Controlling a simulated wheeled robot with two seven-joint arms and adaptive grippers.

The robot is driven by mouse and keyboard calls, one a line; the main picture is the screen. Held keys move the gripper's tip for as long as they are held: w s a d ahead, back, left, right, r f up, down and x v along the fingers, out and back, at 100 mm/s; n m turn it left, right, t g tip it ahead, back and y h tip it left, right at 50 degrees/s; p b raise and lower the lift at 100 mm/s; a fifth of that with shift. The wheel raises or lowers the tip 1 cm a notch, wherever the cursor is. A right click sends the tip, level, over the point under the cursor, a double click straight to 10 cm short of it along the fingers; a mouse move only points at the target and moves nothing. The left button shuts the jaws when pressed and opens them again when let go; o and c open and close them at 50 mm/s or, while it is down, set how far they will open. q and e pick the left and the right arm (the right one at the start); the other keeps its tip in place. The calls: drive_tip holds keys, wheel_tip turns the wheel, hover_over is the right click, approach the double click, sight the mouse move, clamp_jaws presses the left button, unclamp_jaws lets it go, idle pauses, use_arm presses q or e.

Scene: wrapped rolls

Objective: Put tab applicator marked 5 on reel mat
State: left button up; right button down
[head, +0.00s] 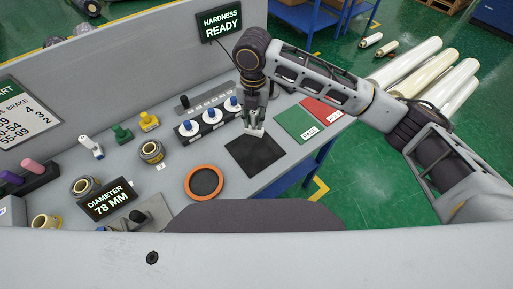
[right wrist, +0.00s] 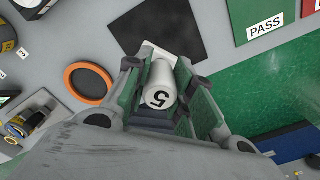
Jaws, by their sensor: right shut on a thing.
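My right gripper (head: 256,118) is shut on a white tab applicator (head: 254,132). In the right wrist view, the applicator (right wrist: 160,84) sits between both fingers, with a black 5 on its round end facing the camera. Its pale base lies beyond the fingertips, near one edge of the black square mat (head: 262,160). I cannot tell whether the base touches the table. The black mat is bare and also shows in the right wrist view (right wrist: 160,32). A round dark mat with an orange rim (head: 187,183) lies to its left; no label says which is the reel mat. My left gripper is out of view.
A holder with several blue-topped knobs (head: 210,124) stands left of the gripper. Green PASS (head: 294,124) and red (head: 322,111) mats lie to the right. White (head: 92,147), green (head: 121,133) and yellow (head: 149,121) applicators stand left. Several wrapped rolls (head: 430,75) lie beyond the table.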

sight(255, 128)
drive_tip(key=shift+d+n, duration=0.1)
drive_tip(key=shift+n, duration=0.9)
drive_tip(key=shift+f, duration=2.5)
drive_tip(key=shift+s+f+p, duration=0.1)
drive_tip(key=shift+f+p, duration=0.25)
drive_tip(key=shift+f, duration=2.15)
drive_tip(key=shift+f, duration=0.1)
drive_tip(key=c, duration=1.2)
unclamp_jaws()
drive_tip(key=shift+c, duration=0.2)
